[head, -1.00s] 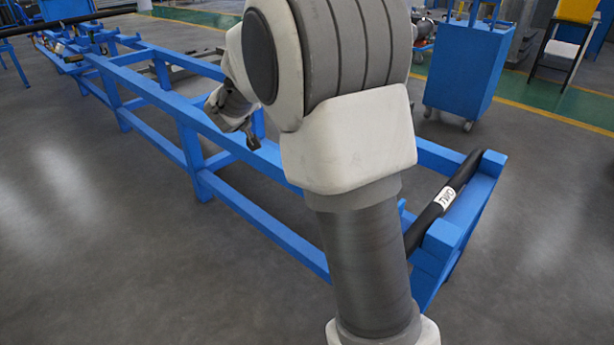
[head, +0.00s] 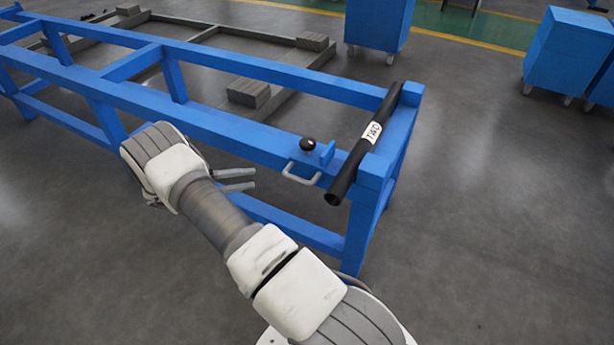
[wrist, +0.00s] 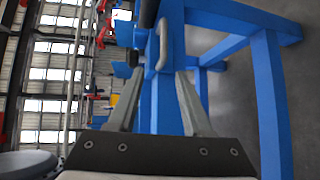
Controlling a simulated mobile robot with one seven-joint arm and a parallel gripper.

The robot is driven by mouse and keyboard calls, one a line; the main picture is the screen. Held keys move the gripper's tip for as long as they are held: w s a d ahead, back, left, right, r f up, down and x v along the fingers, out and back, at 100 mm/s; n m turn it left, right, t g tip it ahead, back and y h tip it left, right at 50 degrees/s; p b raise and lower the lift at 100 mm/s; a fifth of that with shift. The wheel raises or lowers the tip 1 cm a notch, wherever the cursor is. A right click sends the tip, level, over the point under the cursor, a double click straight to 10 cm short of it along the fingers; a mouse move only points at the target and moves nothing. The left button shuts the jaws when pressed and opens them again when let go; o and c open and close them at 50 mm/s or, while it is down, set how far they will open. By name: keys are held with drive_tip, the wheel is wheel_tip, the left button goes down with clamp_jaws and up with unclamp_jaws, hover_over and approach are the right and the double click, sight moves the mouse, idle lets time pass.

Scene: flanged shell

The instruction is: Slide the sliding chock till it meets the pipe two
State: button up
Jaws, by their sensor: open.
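The sliding chock (head: 327,153) sits on the near rail in the head view, with a blue upright plate, a black knob (head: 308,144) and a grey handle (head: 301,174). Pipe two (head: 350,165) is a black pipe labelled TWO, lying across the frame's right end. A short gap shows between chock and pipe. My gripper (head: 252,180) is open and empty, to the left of the handle and apart from it. In the wrist view the handle (wrist: 163,45) appears ahead of my open fingers (wrist: 160,73), roughly between their lines.
The long blue frame (head: 240,67) runs to the upper left, with rails and legs close to my arm. Grey blocks (head: 249,93) lie on low beams behind it. Blue wheeled cabinets (head: 378,24) stand beyond.

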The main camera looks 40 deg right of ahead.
sight(301, 179)
drive_tip(key=shift+g, duration=0.5)
drive_tip(key=b+x, duration=0.1)
drive_tip(key=x, duration=0.5)
drive_tip(key=s+b+x, duration=0.1)
drive_tip(key=x, duration=1)
drive_tip(key=shift+s+f+b, duration=0.3)
drive_tip(key=shift+f+b, duration=0.05)
drive_tip(key=shift+b, duration=0.05)
drive_tip(key=shift+a, duration=0.1)
clamp_jaws()
drive_tip(key=shift+f, duration=0.15)
